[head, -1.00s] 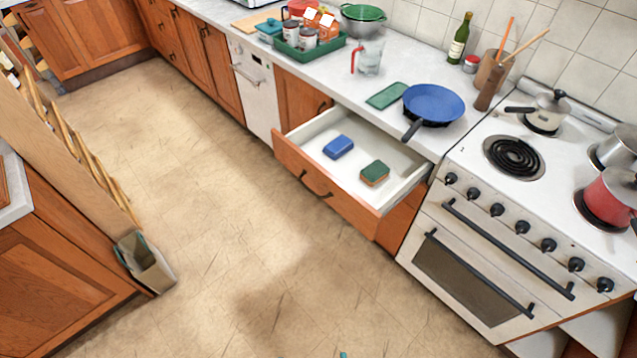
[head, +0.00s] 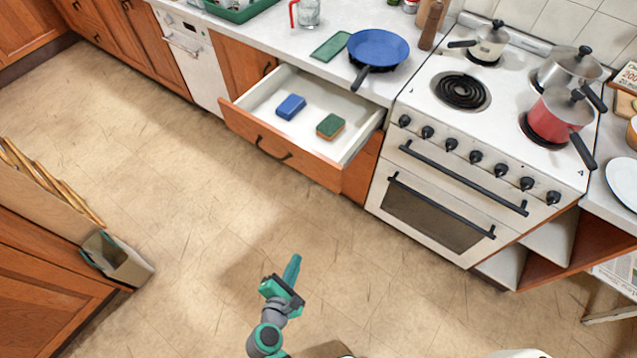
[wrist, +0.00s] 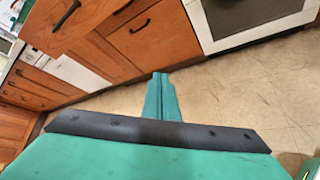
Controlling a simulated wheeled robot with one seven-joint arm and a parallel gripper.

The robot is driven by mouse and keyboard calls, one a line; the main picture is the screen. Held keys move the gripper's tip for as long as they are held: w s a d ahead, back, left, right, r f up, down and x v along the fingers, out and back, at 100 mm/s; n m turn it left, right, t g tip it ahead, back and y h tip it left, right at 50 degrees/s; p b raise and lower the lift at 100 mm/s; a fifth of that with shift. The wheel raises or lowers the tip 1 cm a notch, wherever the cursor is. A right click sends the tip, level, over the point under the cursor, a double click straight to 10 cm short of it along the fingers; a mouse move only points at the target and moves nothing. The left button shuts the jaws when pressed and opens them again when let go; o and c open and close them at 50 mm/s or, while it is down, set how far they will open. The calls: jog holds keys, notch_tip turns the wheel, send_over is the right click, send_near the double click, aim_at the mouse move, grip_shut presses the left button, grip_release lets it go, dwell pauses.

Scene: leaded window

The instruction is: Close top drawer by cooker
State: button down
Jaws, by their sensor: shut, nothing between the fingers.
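The top drawer (head: 255,146) beside the white cooker (head: 433,193) is pulled out, with a dark handle on its wooden front. A blue sponge (head: 291,106) and a green and brown sponge (head: 330,126) lie inside it. My gripper (head: 293,262) is shut and empty, over the floor in front of the drawer and apart from it. In the wrist view my gripper (wrist: 160,84) points towards the cabinets. A wooden front with a dark handle, which looks like the open drawer (wrist: 66,22), is at the upper left there.
Pots, including a red one (head: 561,114), stand on the cooker. A bin (head: 117,262) hangs at left. The floor between is clear.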

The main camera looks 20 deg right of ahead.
jog(key=w+d+r+n+h, duration=0.1)
jog(key=w+r+n+h, duration=0.2)
jog(key=w+r, duration=0.15)
jog(key=n+h, duration=0.2)
jog(key=h, duration=0.3)
send_near(325, 176)
jog(key=x, duration=0.6)
jog(key=shift+d+r, duration=0.15)
jog(key=shift+d, duration=0.1)
jog(key=shift+w, duration=0.15)
